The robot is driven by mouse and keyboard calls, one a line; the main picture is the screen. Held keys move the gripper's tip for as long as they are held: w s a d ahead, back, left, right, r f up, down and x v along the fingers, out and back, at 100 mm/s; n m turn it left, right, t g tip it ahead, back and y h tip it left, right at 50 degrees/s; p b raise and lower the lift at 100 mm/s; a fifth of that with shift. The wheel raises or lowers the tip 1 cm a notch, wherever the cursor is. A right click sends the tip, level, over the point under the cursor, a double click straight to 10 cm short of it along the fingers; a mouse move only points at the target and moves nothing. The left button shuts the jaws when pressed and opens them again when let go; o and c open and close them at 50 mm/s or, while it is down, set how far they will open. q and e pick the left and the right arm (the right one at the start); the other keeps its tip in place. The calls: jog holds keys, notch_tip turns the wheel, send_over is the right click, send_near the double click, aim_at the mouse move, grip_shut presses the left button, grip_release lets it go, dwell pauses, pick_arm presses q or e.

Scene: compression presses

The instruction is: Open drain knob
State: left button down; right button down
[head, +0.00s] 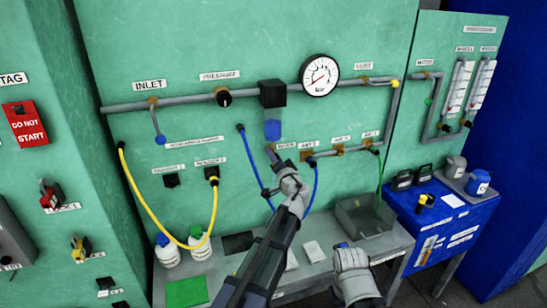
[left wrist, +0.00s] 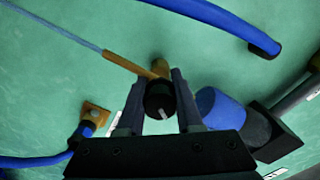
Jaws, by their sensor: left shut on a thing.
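My left gripper (head: 273,152) reaches up to the panel just below the blue filter bowl (head: 272,130). In the left wrist view its two fingers (left wrist: 159,92) stand on either side of a small round black knob (left wrist: 157,106) with a white mark, and they are shut on it. The knob sits on a brass fitting (left wrist: 160,68). In the head view the gripper hides the knob. The blue bowl (left wrist: 219,108) also shows close beside the right finger in the left wrist view. My right gripper (head: 350,262) is low over the bench; its fingertips cannot be made out.
A grey pipe with a black regulator (head: 272,94) and a round gauge (head: 320,75) runs above. Blue hoses (head: 253,160) and a yellow hose (head: 143,203) hang near the arm. The grey bench (head: 215,270) holds bottles and a grey box (head: 365,217).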

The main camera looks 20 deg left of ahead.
pick_arm(q)
jog(key=m, duration=1)
jog(key=shift+m, duration=0.5)
dwell(0.3)
jog(key=c, duration=0.6)
grip_release()
jog(key=shift+s, duration=0.1)
jog(key=v, duration=0.7)
jog(key=shift+s+d, duration=0.25)
